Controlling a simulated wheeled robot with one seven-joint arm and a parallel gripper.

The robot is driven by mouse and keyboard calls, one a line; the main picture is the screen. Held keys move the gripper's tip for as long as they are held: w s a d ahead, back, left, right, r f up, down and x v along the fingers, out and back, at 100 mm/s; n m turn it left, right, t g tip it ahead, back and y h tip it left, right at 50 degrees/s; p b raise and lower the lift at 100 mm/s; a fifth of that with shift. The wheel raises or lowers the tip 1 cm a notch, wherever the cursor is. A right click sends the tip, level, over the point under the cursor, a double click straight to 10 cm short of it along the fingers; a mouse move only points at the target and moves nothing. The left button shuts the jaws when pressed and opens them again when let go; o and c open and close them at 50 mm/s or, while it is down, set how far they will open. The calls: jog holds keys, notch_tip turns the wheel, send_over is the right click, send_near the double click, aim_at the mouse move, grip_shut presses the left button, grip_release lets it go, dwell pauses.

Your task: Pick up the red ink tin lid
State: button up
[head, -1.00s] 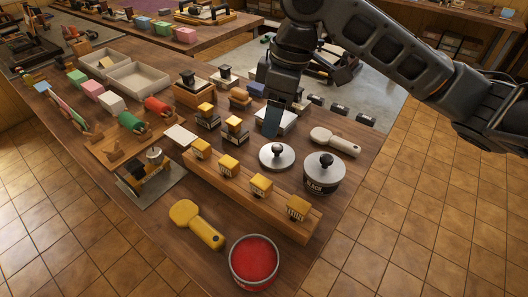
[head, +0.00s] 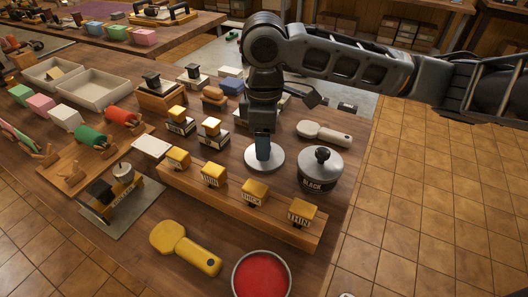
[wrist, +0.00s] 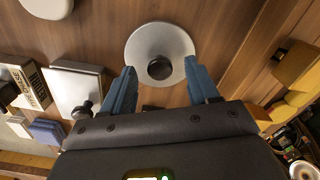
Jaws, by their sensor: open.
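The silver round lid with a black knob lies on the wooden table beside the black ink tin; in the head view, my gripper partly hides the lid (head: 268,164). The wrist view shows the whole lid (wrist: 145,38), with its knob (wrist: 159,67) between the blue fingertips. My gripper (head: 263,152) points down over the lid, open; it also shows in the wrist view (wrist: 160,70). I cannot tell whether the fingers touch the knob. The red ink tin (head: 236,286) stands uncovered at the table's front, red ink showing.
The black ink tin (head: 320,180) wears its own knobbed lid, just right of my gripper. A cream-handled tool (head: 323,133) lies behind it. A wooden rack (head: 230,208) with yellow-topped blocks stands in front. A yellow scraper-like tool (head: 185,248) lies near the front edge.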

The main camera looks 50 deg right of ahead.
jog(key=shift+f, duration=0.45)
jog(key=c, duration=1.1)
jog(key=shift+r, duration=0.1)
